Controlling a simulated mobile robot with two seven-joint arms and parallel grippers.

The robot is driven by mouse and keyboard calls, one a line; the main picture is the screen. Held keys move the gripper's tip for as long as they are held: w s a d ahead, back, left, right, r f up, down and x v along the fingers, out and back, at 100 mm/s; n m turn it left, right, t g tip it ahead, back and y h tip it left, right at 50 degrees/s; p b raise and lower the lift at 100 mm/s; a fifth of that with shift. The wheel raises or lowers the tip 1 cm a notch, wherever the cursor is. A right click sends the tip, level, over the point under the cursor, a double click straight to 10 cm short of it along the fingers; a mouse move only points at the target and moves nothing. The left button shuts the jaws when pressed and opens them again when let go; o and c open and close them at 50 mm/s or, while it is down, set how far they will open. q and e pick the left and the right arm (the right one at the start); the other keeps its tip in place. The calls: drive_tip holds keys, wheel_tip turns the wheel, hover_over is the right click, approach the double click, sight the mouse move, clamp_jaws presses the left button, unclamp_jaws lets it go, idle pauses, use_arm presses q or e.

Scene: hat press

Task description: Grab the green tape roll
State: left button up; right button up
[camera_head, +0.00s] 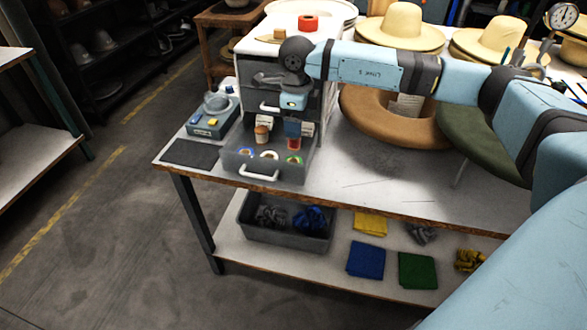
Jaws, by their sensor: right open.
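The green tape roll (293,159) lies at the right front of an open grey drawer (258,174), beside a whitish roll (269,155) and a blue roll (246,153). Only its top shows clearly. My left gripper is out of view.
A red-orange roll (308,22) sits on the cabinet top. Spools and small boxes stand behind the rolls in the drawer. A blue-grey tray (213,120) and dark mat (193,153) lie left.

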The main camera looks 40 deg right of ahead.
sight(296, 161)
wheel_tip(296, 161, down, 13)
drive_tip(key=shift+f+b, duration=0.15)
drive_tip(key=shift+b, duration=0.15)
drive_tip(key=c, duration=0.6)
